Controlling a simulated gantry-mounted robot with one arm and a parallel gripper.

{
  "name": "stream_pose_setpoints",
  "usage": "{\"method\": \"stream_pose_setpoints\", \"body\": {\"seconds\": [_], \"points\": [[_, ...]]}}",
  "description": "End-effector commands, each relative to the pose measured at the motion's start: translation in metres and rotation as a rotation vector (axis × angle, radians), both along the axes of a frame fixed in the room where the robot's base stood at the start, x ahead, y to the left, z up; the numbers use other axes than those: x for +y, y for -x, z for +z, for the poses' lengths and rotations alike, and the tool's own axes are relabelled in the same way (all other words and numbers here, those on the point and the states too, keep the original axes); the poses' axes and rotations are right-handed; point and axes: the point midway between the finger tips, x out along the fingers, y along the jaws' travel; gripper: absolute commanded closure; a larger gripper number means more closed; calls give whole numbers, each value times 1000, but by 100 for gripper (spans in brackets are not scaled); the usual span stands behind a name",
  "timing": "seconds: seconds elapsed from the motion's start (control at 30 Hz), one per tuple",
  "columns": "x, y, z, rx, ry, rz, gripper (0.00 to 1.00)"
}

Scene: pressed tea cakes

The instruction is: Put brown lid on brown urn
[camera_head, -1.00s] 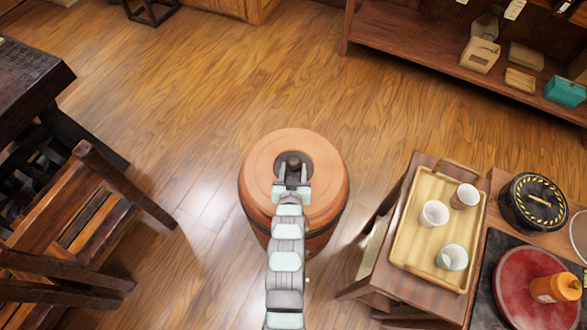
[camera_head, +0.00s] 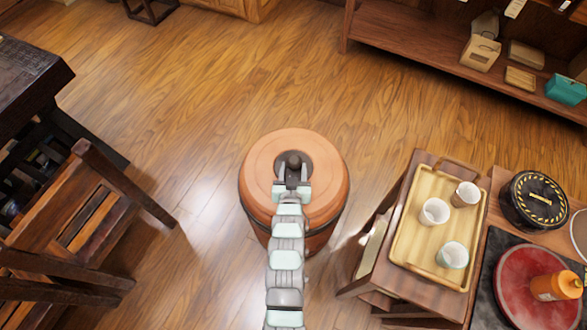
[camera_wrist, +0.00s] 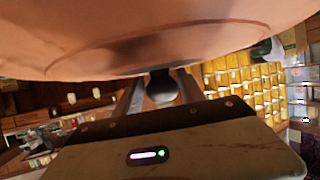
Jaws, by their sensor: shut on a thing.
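The brown lid (camera_head: 265,165) is a round terracotta disc with a dark knob (camera_head: 294,160) in a dark recess at its centre. My gripper (camera_head: 293,183) is shut on the knob from the near side. The brown urn (camera_head: 318,236) shows below the lid, with a dark band near its top. From above, the lid covers the urn's mouth and looks roughly centred. I cannot tell whether it rests on the rim or hangs just above it. In the wrist view the lid (camera_wrist: 150,25) fills the top, and the knob (camera_wrist: 161,88) sits between my fingers.
A wooden stand right of the urn holds a tray (camera_head: 407,225) with three cups. A wooden chair (camera_head: 70,215) stands left. Open floor (camera_head: 220,90) lies behind the urn.

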Motion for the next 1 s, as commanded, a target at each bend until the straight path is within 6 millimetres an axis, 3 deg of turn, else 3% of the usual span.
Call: {"method": "stream_pose_setpoints", "body": {"seconds": [0.17, 0.2, 0.5, 0.8, 1.0], "points": [[0, -2, 1, -8, 0, 0, 100], [0, -2, 1, -8, 0, 0, 51], [0, -1, -2, -3, 0, 0, 27], [0, 2, -3, 1, 0, 0, 27], [2, 23, 6, 1, 0, 1, 27]]}}
